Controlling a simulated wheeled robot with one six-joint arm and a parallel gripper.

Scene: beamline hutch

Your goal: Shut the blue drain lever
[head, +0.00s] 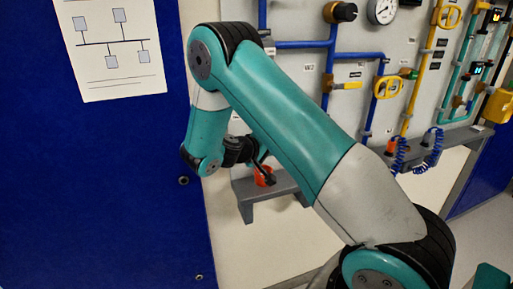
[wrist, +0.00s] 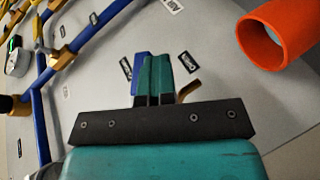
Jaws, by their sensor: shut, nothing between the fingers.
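In the wrist view my gripper (wrist: 158,75) is shut, its two teal fingers together with nothing between them. A blue piece (wrist: 139,66), which looks like the blue drain lever, shows just left of the fingers and is partly covered by them. I cannot tell whether they touch. A small brass piece (wrist: 189,91) shows just right of the fingers. In the head view my gripper (head: 263,168) is small and dark beside the grey panel, and I cannot make out the lever there.
An orange-red tube end (wrist: 262,45) is at upper right in the wrist view; a red-orange ring (head: 264,176) shows by my gripper in the head view. Blue pipes (wrist: 85,38) run along the left. A grey ledge (head: 247,193) juts from the panel. Yellow-handled valves (head: 388,87) stand right.

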